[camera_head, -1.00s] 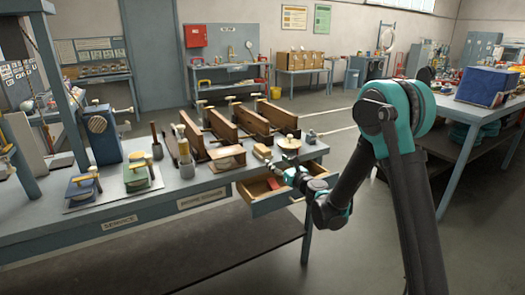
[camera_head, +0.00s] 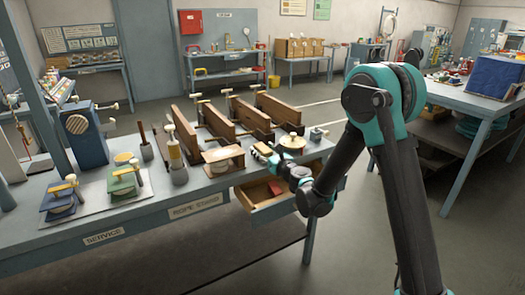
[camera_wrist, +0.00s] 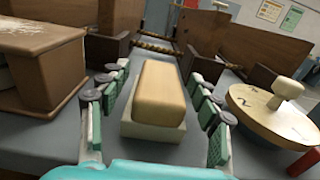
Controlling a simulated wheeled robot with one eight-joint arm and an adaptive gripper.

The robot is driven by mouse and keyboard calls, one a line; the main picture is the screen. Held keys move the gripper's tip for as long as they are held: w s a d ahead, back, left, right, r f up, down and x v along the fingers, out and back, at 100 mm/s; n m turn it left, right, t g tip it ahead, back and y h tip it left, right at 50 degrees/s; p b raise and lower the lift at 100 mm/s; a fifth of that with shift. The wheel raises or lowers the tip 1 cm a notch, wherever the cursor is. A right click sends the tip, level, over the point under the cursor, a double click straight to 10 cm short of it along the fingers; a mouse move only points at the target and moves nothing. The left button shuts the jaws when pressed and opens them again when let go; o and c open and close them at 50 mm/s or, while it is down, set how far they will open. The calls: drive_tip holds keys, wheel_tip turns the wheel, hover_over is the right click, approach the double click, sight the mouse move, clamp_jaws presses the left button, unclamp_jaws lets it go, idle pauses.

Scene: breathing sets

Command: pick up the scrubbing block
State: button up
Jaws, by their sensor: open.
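The scrubbing block (camera_wrist: 161,92) is a tan, rounded block on a pale base. It sits on the grey bench top in the middle of the wrist view. My gripper (camera_wrist: 158,84) is open, with its green-padded fingers on the left and right of the block; a gap shows on both sides. In the head view my gripper (camera_head: 268,157) is at the bench's front edge, above the open drawer, and largely covers the block.
A round wooden disc with a knob (camera_wrist: 275,108) stands close on the right. A brown wooden box (camera_wrist: 40,65) stands close on the left. Upright wooden boards (camera_head: 215,122) stand behind. The open drawer (camera_head: 268,203) holds a red item.

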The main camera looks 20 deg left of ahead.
drive_tip(key=c, duration=1.3)
drive_tip(key=shift+r, duration=0.1)
